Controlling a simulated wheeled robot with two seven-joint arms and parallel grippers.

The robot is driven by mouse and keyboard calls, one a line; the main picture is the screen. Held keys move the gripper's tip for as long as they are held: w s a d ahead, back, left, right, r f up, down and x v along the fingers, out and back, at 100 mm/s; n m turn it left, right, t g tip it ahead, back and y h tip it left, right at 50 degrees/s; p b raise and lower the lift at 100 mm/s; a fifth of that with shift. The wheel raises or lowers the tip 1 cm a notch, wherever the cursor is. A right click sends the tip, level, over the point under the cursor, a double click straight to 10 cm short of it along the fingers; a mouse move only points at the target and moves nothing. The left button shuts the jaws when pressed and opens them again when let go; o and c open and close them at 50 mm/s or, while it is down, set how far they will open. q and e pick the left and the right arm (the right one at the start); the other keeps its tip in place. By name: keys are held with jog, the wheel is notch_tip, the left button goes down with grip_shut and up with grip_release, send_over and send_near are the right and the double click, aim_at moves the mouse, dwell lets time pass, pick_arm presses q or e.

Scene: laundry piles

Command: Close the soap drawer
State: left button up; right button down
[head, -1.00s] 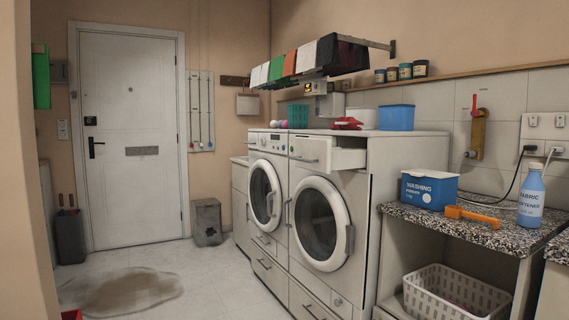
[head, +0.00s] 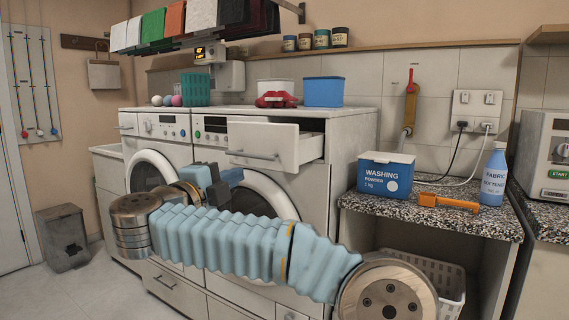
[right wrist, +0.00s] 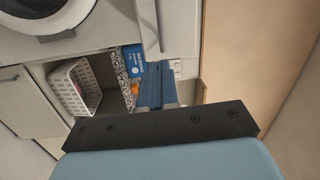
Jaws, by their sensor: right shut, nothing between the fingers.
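The soap drawer (head: 277,145) is pulled out from the upper front of the right-hand white washing machine (head: 344,165). Its front is white with a grey bar handle, and its open side shows on the right. My right gripper (head: 232,176) is shut and empty, below and a little left of the drawer handle, in front of the machine's round door. It looks apart from the drawer. In the right wrist view, the shut blue fingers (right wrist: 155,85) point toward a pale panel with a bar, probably the drawer front (right wrist: 150,25). My left gripper is not in view.
A red item (head: 277,100), a teal basket (head: 195,88) and a blue box (head: 323,92) stand on the machines. A rack of hanging cloths (head: 200,22) is above. A washing powder box (head: 386,174) and softener bottle (head: 493,175) stand on the speckled counter (head: 440,212).

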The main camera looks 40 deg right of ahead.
aim_at(292, 154)
pick_arm(q)
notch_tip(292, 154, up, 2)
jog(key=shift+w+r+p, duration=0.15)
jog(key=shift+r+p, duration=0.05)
jog(key=shift+p, duration=1)
pick_arm(e)
jog(key=d, duration=0.4)
jog(key=w+d+r+m+g, duration=0.1)
jog(key=d, duration=0.4)
jog(key=w+d+r+m, duration=0.1)
jog(key=d, duration=0.4)
jog(key=shift+r+g, duration=0.1)
jog(key=shift+g, duration=0.3)
jog(key=shift+s, duration=0.1)
